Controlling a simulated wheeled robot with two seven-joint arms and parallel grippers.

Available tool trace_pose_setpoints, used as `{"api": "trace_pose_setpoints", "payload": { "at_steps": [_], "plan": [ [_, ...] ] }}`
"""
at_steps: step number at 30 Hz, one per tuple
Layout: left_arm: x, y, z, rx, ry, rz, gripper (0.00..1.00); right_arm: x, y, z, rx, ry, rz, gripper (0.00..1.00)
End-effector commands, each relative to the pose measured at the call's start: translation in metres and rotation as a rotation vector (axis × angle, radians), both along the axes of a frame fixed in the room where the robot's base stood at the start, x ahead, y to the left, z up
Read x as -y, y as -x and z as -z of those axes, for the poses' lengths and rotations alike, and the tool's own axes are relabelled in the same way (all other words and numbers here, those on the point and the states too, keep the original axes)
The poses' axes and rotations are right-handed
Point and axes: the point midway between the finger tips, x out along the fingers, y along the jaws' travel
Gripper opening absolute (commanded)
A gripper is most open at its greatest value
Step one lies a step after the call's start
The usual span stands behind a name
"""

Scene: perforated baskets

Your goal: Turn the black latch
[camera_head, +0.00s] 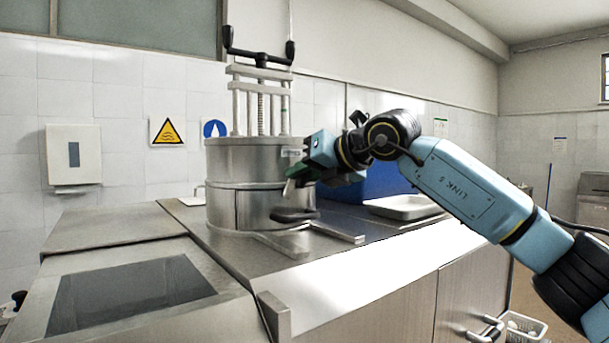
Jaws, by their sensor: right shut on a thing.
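A steel drum-shaped press (232,190) stands on the steel counter, with a threaded screw and a black crossbar handle (260,56) on top. The black latch (295,214) is a dark, rounded piece low on the drum's right front side. My right gripper (291,187) reaches in from the right, in front of the drum, pointing left and down just above the latch's visible dark end. Its jaws are shut on the latch; the exact contact is small and partly hidden by the fingers. My left gripper is not in view.
A shallow steel tray (405,207) and a blue box (385,181) sit behind my right arm. Flat metal bars (336,232) lie on the counter before the drum. A dark glass panel (130,293) fills the near left. A white basket (527,325) stands on the floor.

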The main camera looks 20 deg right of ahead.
Motion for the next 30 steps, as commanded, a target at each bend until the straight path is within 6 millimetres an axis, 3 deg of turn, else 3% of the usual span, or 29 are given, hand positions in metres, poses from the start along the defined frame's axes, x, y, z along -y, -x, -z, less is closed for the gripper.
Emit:
{"api": "trace_pose_setpoints", "payload": {
  "at_steps": [18,30],
  "plan": [
    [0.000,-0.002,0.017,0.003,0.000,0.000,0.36,-0.001,0.001,0.000,0.128,0.349,0.001,0.00],
    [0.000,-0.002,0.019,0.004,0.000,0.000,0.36,-0.002,0.001,-0.001,0.151,0.410,0.000,0.00]
  ]
}}
